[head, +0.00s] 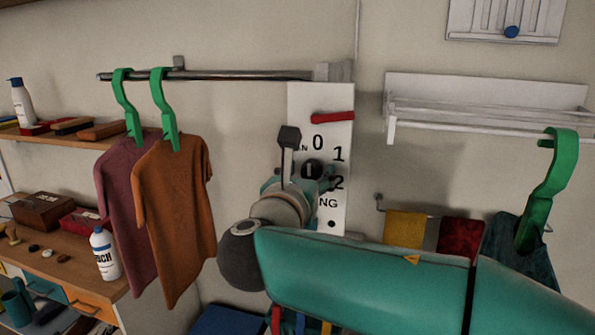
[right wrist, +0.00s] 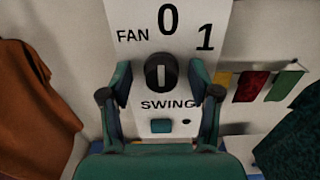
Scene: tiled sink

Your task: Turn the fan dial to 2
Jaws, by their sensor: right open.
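The fan dial (right wrist: 160,72) is a dark round knob with a light upright bar, on a white wall panel (head: 322,100) marked FAN, 0, 1, 2 and SWING. The bar looks upright, roughly towards 0. My right gripper (right wrist: 160,80) is open, with one finger on each side of the dial; I cannot tell whether they touch it. In the head view the dial (head: 312,169) shows between the fingers, partly hidden. My left gripper is not in view.
A red lever (head: 332,118) is at the panel's top. Orange (head: 175,215) and maroon shirts hang on green hangers at left. Yellow (head: 404,227) and red cloths hang at right, near a dark garment (head: 505,250). A wall rack (head: 480,110) is above them.

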